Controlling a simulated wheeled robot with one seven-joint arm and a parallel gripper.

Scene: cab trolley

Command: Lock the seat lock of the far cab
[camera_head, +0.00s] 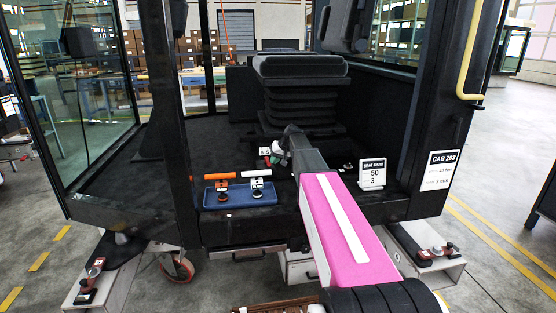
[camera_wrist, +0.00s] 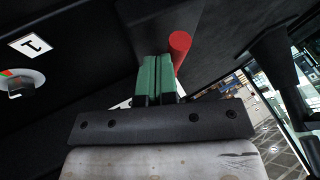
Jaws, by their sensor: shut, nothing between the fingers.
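My arm reaches into the cab marked CAB 203 (camera_head: 440,172), low in front of the black seat (camera_head: 300,97) with its bellows base. My gripper (camera_wrist: 157,75) has its green fingers together with nothing between them. A red round-ended handle (camera_wrist: 180,42), perhaps the seat lock's, stands just right of the fingertips in the wrist view. I cannot tell whether they touch. Its lower part is hidden behind the fingers. My gripper (camera_head: 268,155) is small and partly hidden by my wrist in the head view.
A blue tray (camera_head: 240,195) with small parts and orange and white handles lies on the cab floor edge. In the wrist view, a white numbered label (camera_wrist: 31,45) and a coloured dial (camera_wrist: 20,82) are at the left.

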